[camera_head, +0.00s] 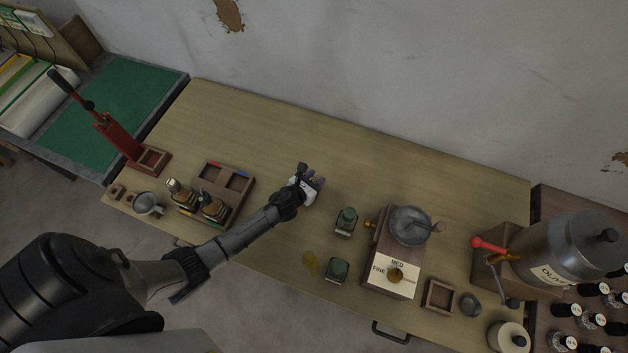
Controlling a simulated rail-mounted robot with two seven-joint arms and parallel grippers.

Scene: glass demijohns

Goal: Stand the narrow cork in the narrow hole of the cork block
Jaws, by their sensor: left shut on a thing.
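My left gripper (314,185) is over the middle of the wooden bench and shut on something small. Its body and fingers hide most of that thing, so I cannot tell whether it is the narrow cork. I cannot make out the cork block or its holes for certain. A small brown block (116,191) lies at the bench's left end, too small to identify. My right gripper is not in view.
A compartmented brown tray (209,168) with bottles stands left of my gripper, beside a red lever press (119,137). Green-topped jars (346,222) and a grinder with a grey bowl (410,226) stand to the right. The bench behind my gripper is clear.

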